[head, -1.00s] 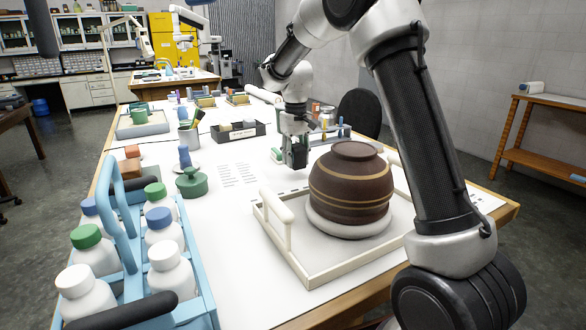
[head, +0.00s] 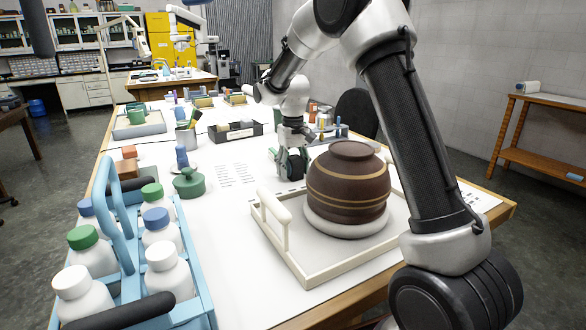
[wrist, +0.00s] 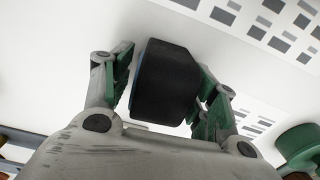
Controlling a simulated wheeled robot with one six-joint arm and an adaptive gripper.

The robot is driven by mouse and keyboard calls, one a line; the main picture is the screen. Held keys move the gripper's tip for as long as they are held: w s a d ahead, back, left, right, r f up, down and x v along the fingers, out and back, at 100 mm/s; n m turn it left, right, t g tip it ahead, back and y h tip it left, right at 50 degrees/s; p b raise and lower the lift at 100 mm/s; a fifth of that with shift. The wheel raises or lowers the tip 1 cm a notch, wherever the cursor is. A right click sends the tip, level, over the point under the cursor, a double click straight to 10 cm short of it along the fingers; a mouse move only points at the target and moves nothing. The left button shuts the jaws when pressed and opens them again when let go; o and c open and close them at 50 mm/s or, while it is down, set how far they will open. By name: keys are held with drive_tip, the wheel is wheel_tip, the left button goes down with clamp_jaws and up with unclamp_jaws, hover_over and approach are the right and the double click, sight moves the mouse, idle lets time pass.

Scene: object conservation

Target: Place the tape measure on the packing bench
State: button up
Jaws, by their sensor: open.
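My gripper (wrist: 165,90) is open, its green-padded fingers on either side of a dark, blocky object with a blue edge. This looks like the tape measure (wrist: 168,82), resting on the white worktop. In the head view my gripper (head: 291,168) is low over the table, just left of the brown banded pot, with the dark object (head: 295,166) partly hidden between its fingers. I cannot tell from the wrist view whether the pads touch it. A wooden side table (head: 530,98) stands at the right wall. I cannot tell which surface is the packing bench.
The brown pot (head: 348,185) sits on a white ring in a cream tray (head: 308,275), close to the gripper. A blue bottle carrier (head: 125,225) is at front left. The white worktop between has free room.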

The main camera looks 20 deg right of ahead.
sight(295, 158)
drive_tip(key=shift+o, duration=0.5)
wheel_tip(295, 158, up, 13)
drive_tip(key=shift+s+r, duration=0.1)
drive_tip(key=shift+s+d+r, duration=0.1)
drive_tip(key=shift+s+r, duration=0.05)
drive_tip(key=shift+s, duration=0.35)
drive_tip(key=shift+s+d+r, duration=0.1)
drive_tip(key=shift+s, duration=0.4)
drive_tip(key=f+t, duration=0.1)
drive_tip(key=f, duration=0.1)
drive_tip(key=f+t, duration=0.2)
drive_tip(key=s+f+t, duration=0.1)
drive_tip(key=f, duration=0.1)
drive_tip(key=shift+f+y, duration=0.2)
drive_tip(key=shift+y, duration=0.2)
drive_tip(key=shift+t, duration=0.3)
drive_tip(key=x, duration=0.7)
drive_tip(key=shift+w, duration=0.35)
drive_tip(key=c, duration=1.4)
